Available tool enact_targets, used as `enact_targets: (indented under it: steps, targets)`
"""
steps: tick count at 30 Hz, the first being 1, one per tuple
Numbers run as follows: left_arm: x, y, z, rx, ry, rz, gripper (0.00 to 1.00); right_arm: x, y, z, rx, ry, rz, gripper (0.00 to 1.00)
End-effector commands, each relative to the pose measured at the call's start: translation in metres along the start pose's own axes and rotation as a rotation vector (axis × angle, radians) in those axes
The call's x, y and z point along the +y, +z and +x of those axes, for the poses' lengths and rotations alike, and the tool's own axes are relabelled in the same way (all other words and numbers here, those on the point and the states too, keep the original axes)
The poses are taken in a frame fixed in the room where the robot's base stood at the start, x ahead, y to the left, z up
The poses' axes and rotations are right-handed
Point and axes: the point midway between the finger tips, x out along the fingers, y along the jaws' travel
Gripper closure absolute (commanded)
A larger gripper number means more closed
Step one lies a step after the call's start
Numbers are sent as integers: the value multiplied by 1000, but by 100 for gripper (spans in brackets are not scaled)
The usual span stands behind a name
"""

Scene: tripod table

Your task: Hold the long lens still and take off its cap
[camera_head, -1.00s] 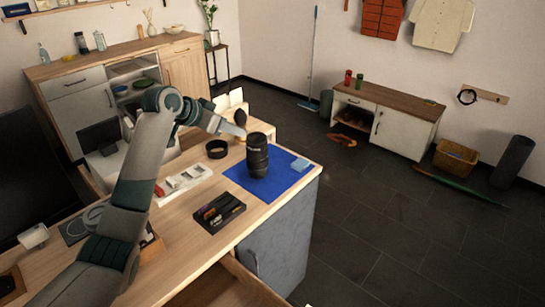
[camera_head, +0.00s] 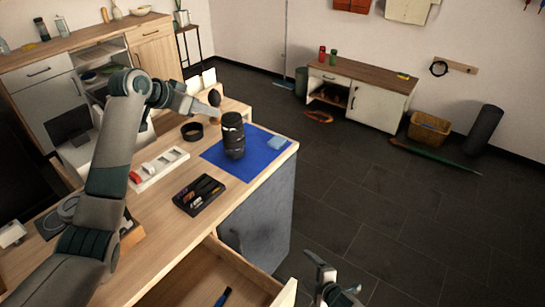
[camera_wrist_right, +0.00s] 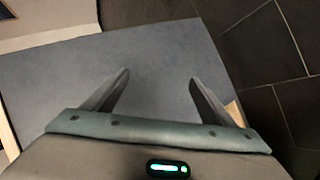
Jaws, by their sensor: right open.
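The long lens (camera_head: 233,140) is a black, ribbed cylinder standing upright on the blue mat (camera_head: 248,164). Its dark top end (camera_head: 232,118) faces up; I cannot make out the cap's edge there. My left gripper (camera_head: 208,110) is beside the lens top, on its left. Its fingers are seen side-on, so I cannot tell their opening or any contact. My right gripper (camera_head: 322,271) is low, to the right of the desk and well away from the lens. In the right wrist view its two fingers (camera_wrist_right: 158,88) are apart with nothing between them, facing a grey panel.
A black ring (camera_head: 192,131) and a dark round object (camera_head: 214,97) are near the lens. A blue cloth (camera_head: 277,143) lies on the mat. A black tray (camera_head: 181,203) and a white tray (camera_head: 147,185) sit nearer. An open drawer (camera_head: 189,284) juts out below the desktop.

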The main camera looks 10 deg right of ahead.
Motion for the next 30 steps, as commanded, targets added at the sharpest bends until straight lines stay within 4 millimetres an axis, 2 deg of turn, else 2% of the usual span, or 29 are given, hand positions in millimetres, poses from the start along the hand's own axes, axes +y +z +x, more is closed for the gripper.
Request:
enact_targets:
  steps: [1, 6, 11, 17, 21, 25, 27, 30]
  targets:
    - [0, 0, 0, 0, 0, 0, 69, 28, -5, 6, 18, 35, -78, 22]
    - [0, 0, 0, 0, 0, 0, 69, 109, -25, 16, 60, 145, -348, 22]
    - [0, 0, 0, 0, 0, 0, 69, 185, -48, 18, 82, 259, -617, 22]
    - [0, 0, 0, 0, 0, 0, 69, 277, -81, 7, 78, 415, -971, 22]
    - [0, 0, 0, 0, 0, 0, 69, 338, -109, -8, 56, 535, -1239, 22]
    - [0, 0, 0, 0, 0, 0, 69, 383, -139, -28, 29, 648, -1492, 22]
    - [0, 0, 0, 0, 0, 0, 69, 398, -154, -39, 17, 704, -1623, 22]
    - [0, 0, 0, 0, 0, 0, 69, 409, -172, -51, 10, 763, -1768, 22]
